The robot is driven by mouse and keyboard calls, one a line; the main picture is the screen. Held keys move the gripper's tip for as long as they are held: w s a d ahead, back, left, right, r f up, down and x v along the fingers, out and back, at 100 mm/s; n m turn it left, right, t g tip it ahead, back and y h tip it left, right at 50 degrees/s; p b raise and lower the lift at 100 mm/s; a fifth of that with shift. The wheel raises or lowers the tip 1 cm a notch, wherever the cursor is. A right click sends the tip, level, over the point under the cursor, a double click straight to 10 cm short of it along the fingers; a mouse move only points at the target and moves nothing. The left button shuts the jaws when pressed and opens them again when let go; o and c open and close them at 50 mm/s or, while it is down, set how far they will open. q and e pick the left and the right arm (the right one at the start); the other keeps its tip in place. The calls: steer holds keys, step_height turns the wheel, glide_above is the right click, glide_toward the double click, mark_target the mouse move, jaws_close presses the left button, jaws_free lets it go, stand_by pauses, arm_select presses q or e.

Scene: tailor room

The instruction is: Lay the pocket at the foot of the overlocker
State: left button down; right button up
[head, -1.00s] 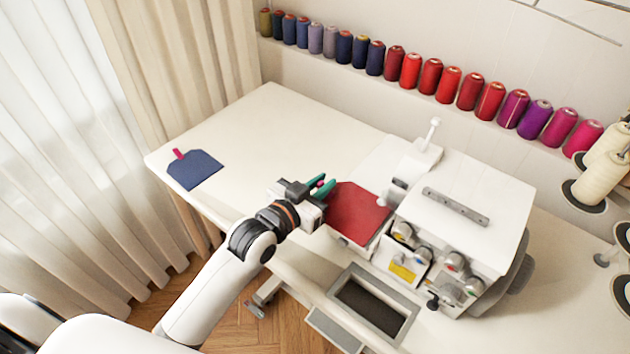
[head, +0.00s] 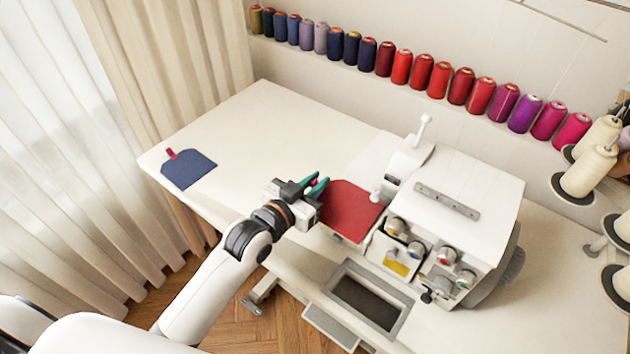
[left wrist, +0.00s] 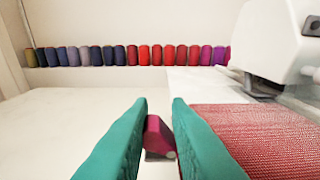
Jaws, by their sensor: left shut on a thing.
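The red pocket (head: 350,211) lies flat on the plate at the left of the white overlocker (head: 455,205), its right edge close to the presser foot area. It also shows in the left wrist view (left wrist: 262,138) as red woven cloth right of the fingers. My left gripper (head: 315,184) is at the pocket's left edge, its teal fingers shut on a small magenta tab (left wrist: 156,136). The join between tab and pocket is hidden by the fingers. My right gripper is not in view.
A blue pocket (head: 189,170) with a magenta tab lies on the far left of the white table (head: 265,125). Several thread spools (head: 422,71) line the wall shelf. Cream cones (head: 587,172) stand at right. A dark tray (head: 366,297) is at the front. The left tabletop is mostly clear.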

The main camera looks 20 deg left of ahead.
arm_select(q)
steer(key=c, duration=1.3)
jaws_free()
steer(key=shift+s, duration=0.1)
